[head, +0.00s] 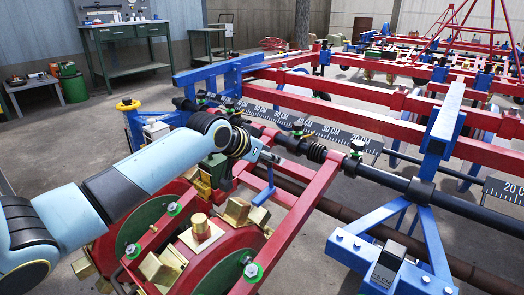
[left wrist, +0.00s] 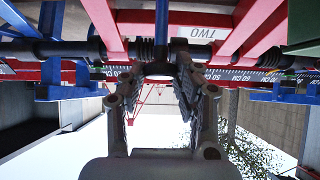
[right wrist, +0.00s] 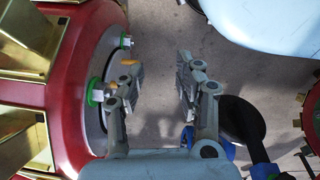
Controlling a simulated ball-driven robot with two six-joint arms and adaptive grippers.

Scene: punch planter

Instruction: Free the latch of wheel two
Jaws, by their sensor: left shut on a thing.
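My left gripper (head: 266,157) is at the black toolbar, above the red and green wheels with brass-coloured cups. In the left wrist view its fingers (left wrist: 160,72) are closed around a blue latch lever (left wrist: 162,28), and a plate reading TWO (left wrist: 203,32) sits on the red frame beside it. In the head view a blue lever (head: 264,188) hangs below the gripper, between the red arms. The front red wheel (head: 190,262) lies below. My right gripper (right wrist: 155,85) is open and empty in the right wrist view, beside a red wheel rim (right wrist: 65,100); the head view does not show it.
A scale strip (head: 325,132) marked in CM runs along the toolbar (head: 320,155). A blue bracket (head: 430,215) stands at the right. A red beam (head: 350,118) crosses behind. A workbench (head: 120,35) and open floor lie farther back.

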